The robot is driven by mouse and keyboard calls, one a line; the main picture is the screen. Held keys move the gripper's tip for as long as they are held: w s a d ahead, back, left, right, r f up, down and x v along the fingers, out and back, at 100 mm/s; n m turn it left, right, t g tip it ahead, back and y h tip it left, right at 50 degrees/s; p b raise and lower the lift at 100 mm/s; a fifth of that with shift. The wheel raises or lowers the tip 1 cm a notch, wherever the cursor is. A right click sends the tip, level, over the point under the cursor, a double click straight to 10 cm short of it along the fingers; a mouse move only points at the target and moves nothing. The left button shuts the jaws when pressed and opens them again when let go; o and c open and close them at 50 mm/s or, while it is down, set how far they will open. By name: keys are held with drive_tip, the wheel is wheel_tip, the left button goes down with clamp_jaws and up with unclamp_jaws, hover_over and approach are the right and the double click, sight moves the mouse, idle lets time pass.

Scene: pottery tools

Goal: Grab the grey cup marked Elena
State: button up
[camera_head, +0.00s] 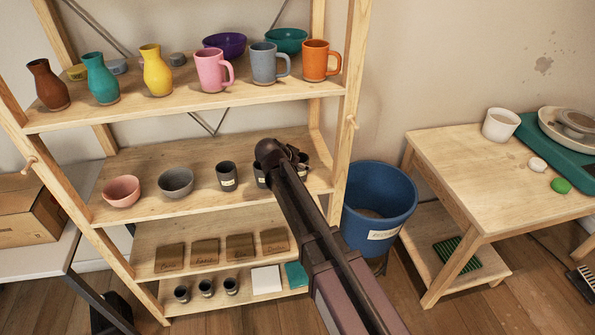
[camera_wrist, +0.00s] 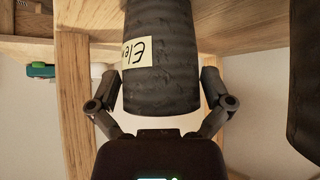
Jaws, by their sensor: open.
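A dark grey ribbed cup (camera_wrist: 160,75) with a pale label fills the middle of the wrist view. The label reads "Ele", upside down, with the rest curving out of sight. My gripper (camera_wrist: 160,88) is open, with one finger on each side of this cup; I cannot tell whether they touch it. In the head view my gripper (camera_head: 296,153) is at the right end of the middle shelf (camera_head: 150,165), and my arm hides most of the cup (camera_head: 304,162) there. Another dark cup (camera_head: 259,176) is partly hidden left of my arm, and a labelled one (camera_head: 227,177) stands further left.
A dark object (camera_wrist: 306,75) lies close at the right edge of the wrist view. A wooden post (camera_wrist: 74,100) is on the other side. Above are mugs, including a grey-blue one (camera_head: 264,63). Two bowls (camera_head: 176,183) sit left. A blue bin (camera_head: 378,203) stands right.

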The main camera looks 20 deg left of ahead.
sight(304, 158)
drive_tip(key=shift+c, duration=0.2)
drive_tip(key=c, duration=1)
drive_tip(key=shift+r, duration=0.15)
wheel_tip(304, 158, up, 3)
drive_tip(key=p, duration=0.3)
drive_tip(key=shift+r+p, duration=0.15)
drive_tip(key=shift+p, duration=0.15)
drive_tip(key=shift+s+a+r, duration=0.1)
drive_tip(key=shift+s, duration=0.25)
drive_tip(key=s+a, duration=0.2)
drive_tip(key=s, duration=0.5)
drive_tip(key=s+a+r+p, duration=0.1)
drive_tip(key=s+a, duration=0.2)
drive_tip(key=s, duration=0.4)
drive_tip(key=shift+s, duration=0.25)
drive_tip(key=shift+r, duration=0.1)
